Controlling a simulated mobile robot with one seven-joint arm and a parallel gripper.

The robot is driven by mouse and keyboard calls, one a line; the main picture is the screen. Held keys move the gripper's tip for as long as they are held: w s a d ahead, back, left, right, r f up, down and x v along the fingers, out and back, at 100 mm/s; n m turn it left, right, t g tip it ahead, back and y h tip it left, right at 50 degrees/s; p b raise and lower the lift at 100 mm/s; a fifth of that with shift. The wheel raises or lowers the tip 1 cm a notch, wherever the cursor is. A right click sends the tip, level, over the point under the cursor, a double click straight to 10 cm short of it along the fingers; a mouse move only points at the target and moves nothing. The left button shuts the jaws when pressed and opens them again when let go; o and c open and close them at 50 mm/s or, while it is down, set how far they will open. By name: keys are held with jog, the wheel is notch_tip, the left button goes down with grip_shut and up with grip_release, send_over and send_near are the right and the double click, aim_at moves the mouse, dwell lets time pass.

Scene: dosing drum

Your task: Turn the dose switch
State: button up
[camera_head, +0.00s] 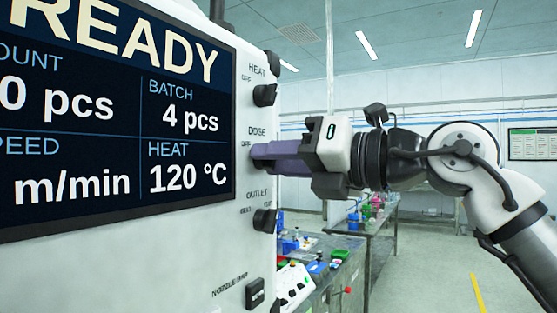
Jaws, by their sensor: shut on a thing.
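The DOSE label (257,131) is on the pale front panel, right of the screen, with OFF printed below it on the left. My gripper (262,157) comes in from the right, its purple fingers shut at the panel just under this label. They close on the dose switch, whose knob is hidden behind the fingers, so I cannot tell which way it points.
The black HEAT knob (265,95) is close above my fingers and the black OUTLET knob (264,221) is below. A dark nozzle button (255,293) is lower down. The large screen (110,110) reads READY. Workbenches (352,255) with coloured items stand behind to the right.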

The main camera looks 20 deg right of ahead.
jog(key=o, duration=1)
jog(key=shift+c, duration=0.2)
jog(key=shift+s, duration=0.1)
jog(key=b+v, duration=0.3)
jog(key=v, duration=1)
jog(key=shift+s+d, duration=0.25)
jog(key=shift+d, duration=0.05)
